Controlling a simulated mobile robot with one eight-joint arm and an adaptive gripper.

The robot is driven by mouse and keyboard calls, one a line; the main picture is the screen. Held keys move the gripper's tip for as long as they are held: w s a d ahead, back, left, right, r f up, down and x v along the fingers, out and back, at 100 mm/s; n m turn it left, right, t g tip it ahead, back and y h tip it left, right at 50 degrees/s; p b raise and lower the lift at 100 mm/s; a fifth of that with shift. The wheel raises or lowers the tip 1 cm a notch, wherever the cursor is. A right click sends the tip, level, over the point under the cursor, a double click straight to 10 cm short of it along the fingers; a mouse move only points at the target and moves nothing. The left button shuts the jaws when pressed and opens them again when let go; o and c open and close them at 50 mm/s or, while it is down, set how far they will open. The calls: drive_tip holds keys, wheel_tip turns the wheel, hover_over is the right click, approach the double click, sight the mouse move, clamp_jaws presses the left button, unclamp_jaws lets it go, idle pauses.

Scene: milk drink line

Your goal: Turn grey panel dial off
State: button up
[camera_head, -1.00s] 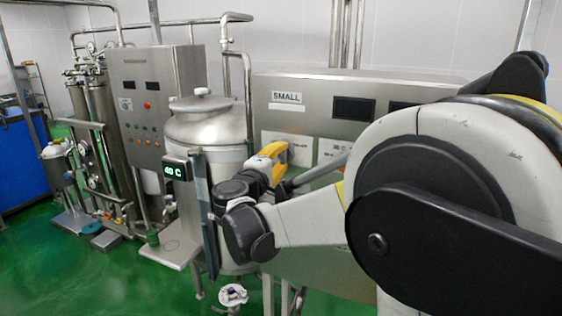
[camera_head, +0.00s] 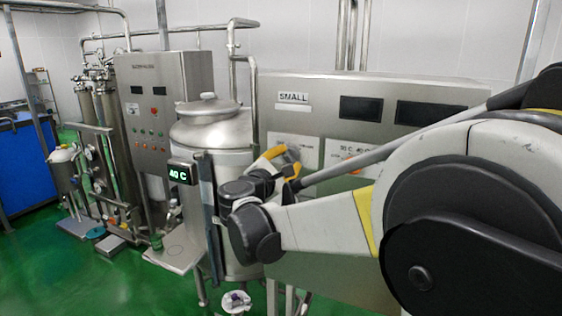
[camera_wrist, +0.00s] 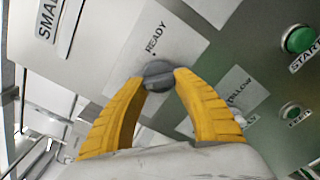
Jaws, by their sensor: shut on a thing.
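The grey panel (camera_head: 476,92) stands behind my arm in the head view, with a "SMALL" label and two dark displays on its upper face. In the wrist view the grey dial (camera_wrist: 158,74) sits on the panel by a white label reading "READY". My gripper (camera_wrist: 161,80) has its two yellow fingers closed on opposite sides of the dial. In the head view my gripper (camera_head: 283,160) is at the panel's left part, partly hidden by my wrist. The dial is hidden in that view.
A steel tank (camera_head: 212,130) with a "40 C" display (camera_head: 180,173) stands left of the panel, close to my wrist. A control cabinet (camera_head: 150,110) stands further left. Green START (camera_wrist: 299,39) and smaller green (camera_wrist: 290,111) buttons lie right of the dial in the wrist view.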

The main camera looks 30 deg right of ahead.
idle(0.3)
drive_tip(key=o, duration=1.2)
drive_tip(key=shift+w+d, duration=0.1)
drive_tip(key=shift+c, duration=0.2)
drive_tip(key=v, duration=1.2)
drive_tip(key=shift+f, duration=0.1)
